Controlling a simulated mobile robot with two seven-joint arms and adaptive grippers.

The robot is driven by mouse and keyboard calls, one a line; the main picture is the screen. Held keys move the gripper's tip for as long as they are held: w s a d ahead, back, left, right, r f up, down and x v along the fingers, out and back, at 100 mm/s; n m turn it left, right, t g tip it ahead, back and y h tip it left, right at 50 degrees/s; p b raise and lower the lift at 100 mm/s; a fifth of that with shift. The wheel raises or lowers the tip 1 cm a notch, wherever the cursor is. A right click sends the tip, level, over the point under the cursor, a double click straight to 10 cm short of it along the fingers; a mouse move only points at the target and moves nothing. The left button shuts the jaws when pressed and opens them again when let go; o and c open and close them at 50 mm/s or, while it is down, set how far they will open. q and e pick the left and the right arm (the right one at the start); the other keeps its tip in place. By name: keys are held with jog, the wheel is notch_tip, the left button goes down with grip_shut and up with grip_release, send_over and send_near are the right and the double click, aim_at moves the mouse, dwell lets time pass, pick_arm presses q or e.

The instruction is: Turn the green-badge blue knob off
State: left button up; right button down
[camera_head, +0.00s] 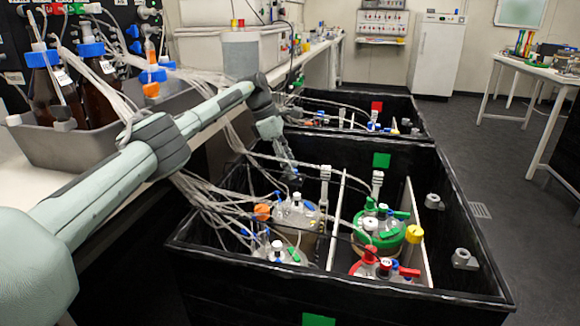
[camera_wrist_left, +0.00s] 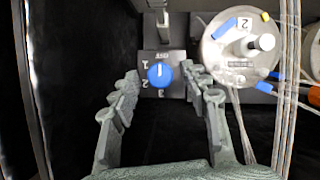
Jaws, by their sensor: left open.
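The blue knob (camera_wrist_left: 160,75) sits on a grey plate marked 1, 2, 3 and what looks like OFF at the top. Its pale pointer mark seems to point up towards that top label, though it is small. My left gripper (camera_wrist_left: 159,86) is open, with one finger on each side of the knob and a gap to it. In the head view my left gripper (camera_head: 291,171) reaches down into the near black shaker box (camera_head: 450,200), which bears a green badge (camera_head: 381,160). The knob itself is hidden there. My right gripper is not in view.
A lidded vessel marked 2 (camera_wrist_left: 240,48) stands right of the knob, with tubes hanging beside the right finger. In the head view, several vessels with tubes fill the box, including a green-ringed one (camera_head: 382,237). A farther box has a red badge (camera_head: 377,106).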

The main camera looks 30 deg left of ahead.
pick_arm(q)
jog(key=v, duration=1.1)
jog(key=shift+r, duration=0.3)
jog(key=shift+s+a+f, duration=0.1)
